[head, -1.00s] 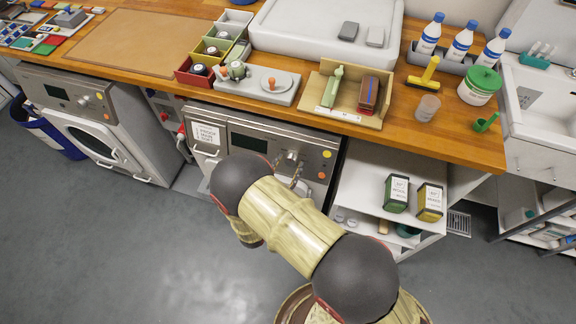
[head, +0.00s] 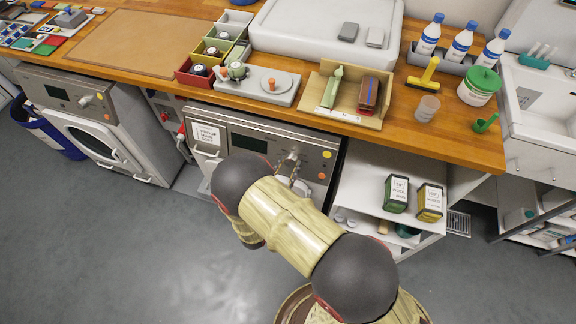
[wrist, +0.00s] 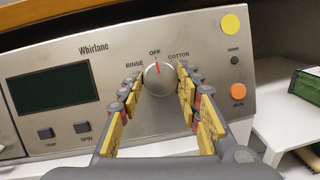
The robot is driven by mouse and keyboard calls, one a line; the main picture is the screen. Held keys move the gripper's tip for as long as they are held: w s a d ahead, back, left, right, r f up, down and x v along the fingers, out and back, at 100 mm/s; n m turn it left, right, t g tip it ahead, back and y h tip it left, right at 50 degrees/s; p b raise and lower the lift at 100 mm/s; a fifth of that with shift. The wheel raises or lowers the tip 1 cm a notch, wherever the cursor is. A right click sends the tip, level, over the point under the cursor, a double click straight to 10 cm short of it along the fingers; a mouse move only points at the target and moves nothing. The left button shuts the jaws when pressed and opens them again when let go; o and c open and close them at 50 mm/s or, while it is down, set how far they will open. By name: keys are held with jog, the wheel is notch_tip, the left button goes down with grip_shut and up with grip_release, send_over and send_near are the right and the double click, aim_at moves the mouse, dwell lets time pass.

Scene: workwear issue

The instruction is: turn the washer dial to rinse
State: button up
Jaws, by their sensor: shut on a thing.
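The washer (head: 262,137) stands under the wooden counter, and its control panel (wrist: 225,70) fills much of the wrist view. The round silver dial (wrist: 160,80) carries a red pointer mark that points up at OFF. The RINSE label (wrist: 134,65) is printed to the dial's upper left and COTTON (wrist: 178,55) to its upper right. My gripper (wrist: 161,84) is shut on the dial, with one yellow-padded finger on each side. In the head view the gripper (head: 287,170) is small at the panel, partly hidden by my arm.
The panel also has a dark display (wrist: 52,89), TEMP and SPIN buttons, and an orange RUN button (wrist: 238,91). The counter edge (head: 330,122) overhangs the washer. An open shelf with a green box (head: 396,193) and a yellow box (head: 429,202) stands to the right.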

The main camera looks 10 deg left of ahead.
jog(key=n+y+p, duration=0.1)
jog(key=n, duration=0.2)
jog(key=n+y+p, duration=0.1)
jog(key=n, duration=0.2)
jog(key=shift+d+r+y+p, duration=0.1)
jog(key=shift+d+y+p, duration=0.05)
jog(key=shift+y+p, duration=0.2)
jog(key=shift+n+y+p, duration=0.7)
jog(key=shift+n+y, duration=0.05)
jog(key=shift+n, duration=1.35)
jog(key=o, duration=1.1)
jog(key=shift+o, duration=0.3)
jog(key=s, duration=1.2)
jog(key=shift+d, duration=0.35)
